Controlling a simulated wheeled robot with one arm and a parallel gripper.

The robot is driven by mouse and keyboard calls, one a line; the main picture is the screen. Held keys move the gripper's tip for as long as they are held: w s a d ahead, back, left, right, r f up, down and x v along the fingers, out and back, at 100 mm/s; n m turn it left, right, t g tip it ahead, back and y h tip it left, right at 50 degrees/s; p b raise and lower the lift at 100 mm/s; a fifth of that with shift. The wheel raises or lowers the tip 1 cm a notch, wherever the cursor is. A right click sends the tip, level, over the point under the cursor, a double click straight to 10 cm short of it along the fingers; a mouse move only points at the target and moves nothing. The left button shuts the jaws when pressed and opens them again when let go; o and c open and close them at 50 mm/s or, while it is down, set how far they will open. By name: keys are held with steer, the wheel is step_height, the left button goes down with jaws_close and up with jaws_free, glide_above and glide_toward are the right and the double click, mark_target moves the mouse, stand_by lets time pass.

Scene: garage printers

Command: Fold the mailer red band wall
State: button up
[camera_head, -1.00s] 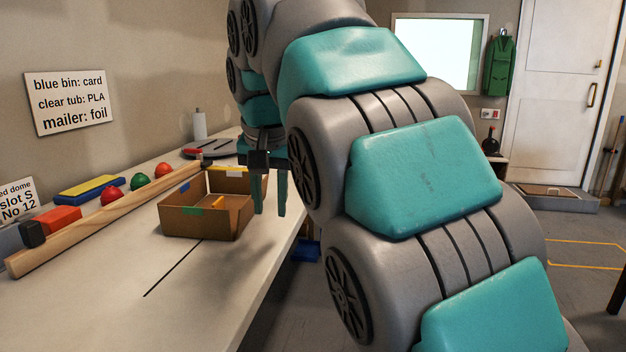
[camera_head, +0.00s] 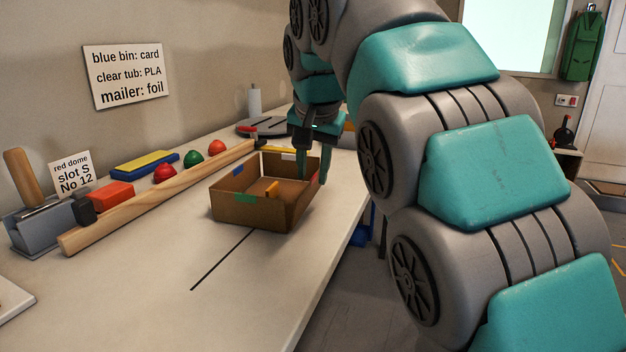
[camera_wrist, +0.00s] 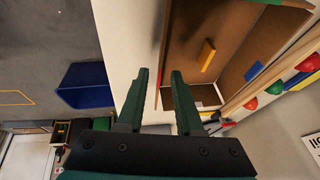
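The mailer is an open cardboard box (camera_head: 232,210) on the bench. Blue shows on its left wall, green on its near wall and white on its far wall. A yellow-orange tab (camera_head: 272,189) stands inside; it also shows in the wrist view (camera_wrist: 207,55). My gripper (camera_head: 313,172) is open at the box's right side, fingers pointing down. In the wrist view the open fingertips (camera_wrist: 160,77) lie on either side of the right wall's edge; contact cannot be told.
A wooden rail (camera_head: 165,205) runs along the bench left of the box, with red and green domes behind it. A red block (camera_head: 110,194) and a mallet in a grey holder (camera_head: 40,228) stand at left. The bench in front of the box is clear. A blue bin (camera_wrist: 85,85) is below the bench.

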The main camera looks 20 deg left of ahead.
mark_target(312, 179)
steer(key=shift+x, duration=1.55)
jaws_close()
stand_by(0.4)
